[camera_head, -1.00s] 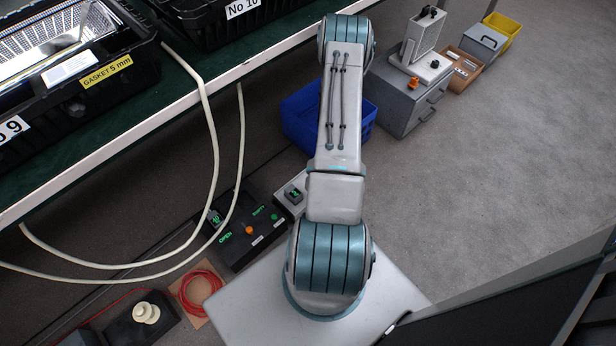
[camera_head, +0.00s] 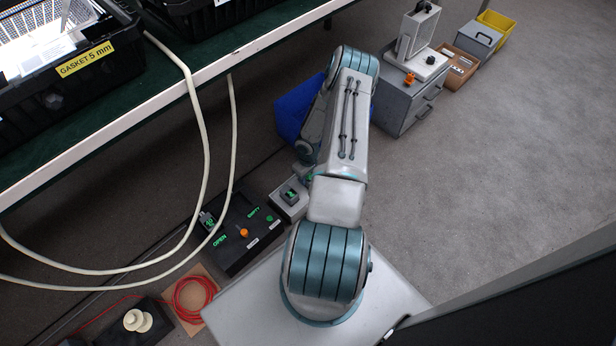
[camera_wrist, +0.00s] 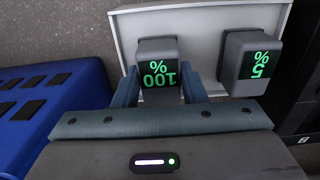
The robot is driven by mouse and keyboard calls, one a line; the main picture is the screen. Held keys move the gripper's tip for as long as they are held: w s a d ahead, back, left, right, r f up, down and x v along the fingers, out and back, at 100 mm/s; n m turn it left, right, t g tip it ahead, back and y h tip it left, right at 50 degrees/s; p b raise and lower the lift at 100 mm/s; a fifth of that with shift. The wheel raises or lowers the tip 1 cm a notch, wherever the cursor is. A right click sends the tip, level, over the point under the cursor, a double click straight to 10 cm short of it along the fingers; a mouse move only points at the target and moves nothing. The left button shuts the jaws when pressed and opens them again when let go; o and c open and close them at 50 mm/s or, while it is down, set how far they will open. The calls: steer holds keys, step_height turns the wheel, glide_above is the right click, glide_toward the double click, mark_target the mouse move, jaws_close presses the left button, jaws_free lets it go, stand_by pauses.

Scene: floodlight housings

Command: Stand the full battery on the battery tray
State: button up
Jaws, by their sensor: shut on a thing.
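The full battery (camera_wrist: 158,62), a grey block with a green "100 %" display upside down to the wrist camera, is between the fingers of my gripper (camera_wrist: 160,90). My gripper is shut on it. A second grey battery (camera_wrist: 250,62) reading "5 %" stands to its right on the pale battery tray (camera_wrist: 205,20). The full battery is at the tray's left part; whether it touches the tray I cannot tell. In the head view the tray (camera_head: 279,203) carries one visible battery (camera_head: 291,195); my arm mostly hides my gripper and the full battery.
A blue bin (camera_head: 292,112) is beyond the tray; a blue surface with dark pads (camera_wrist: 45,100) is left in the wrist view. A black panel (camera_head: 238,255) with an orange knob adjoins the tray. Pale hoses (camera_head: 207,150) hang from the bench. Grey drawers (camera_head: 400,100) stand behind.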

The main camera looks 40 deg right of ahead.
steer(key=shift+f, duration=0.1)
steer(key=o, duration=1.2)
step_height(320, 180, up, 12)
steer(key=p, duration=0.5)
